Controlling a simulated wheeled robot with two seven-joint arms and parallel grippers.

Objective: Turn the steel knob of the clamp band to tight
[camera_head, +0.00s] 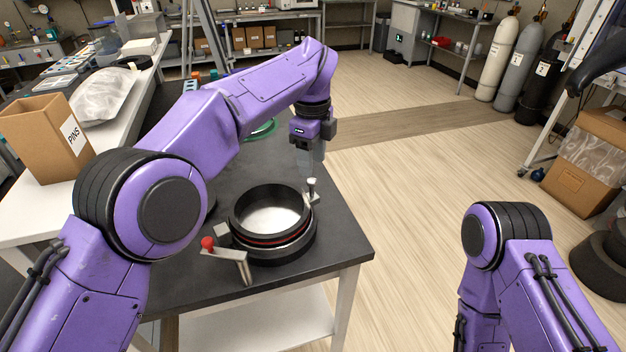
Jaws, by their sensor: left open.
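A black round port ring (270,239) with a red band line around it stands on the dark table. A small steel knob (312,183) with a pale top stands upright at the ring's right far side, on the clamp band. A lever with a red ball end (207,243) sticks out at the ring's left front. My left gripper (308,166) points down just above and behind the knob. Its fingers look grey and see-through, open, with nothing seen between them. Whether they touch the knob cannot be told. My right gripper is out of view; only the right arm shows.
The dark table (345,250) has its right and front edges close to the ring. A cardboard box marked PINS (40,140) and a plastic bag (103,95) stand at left.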

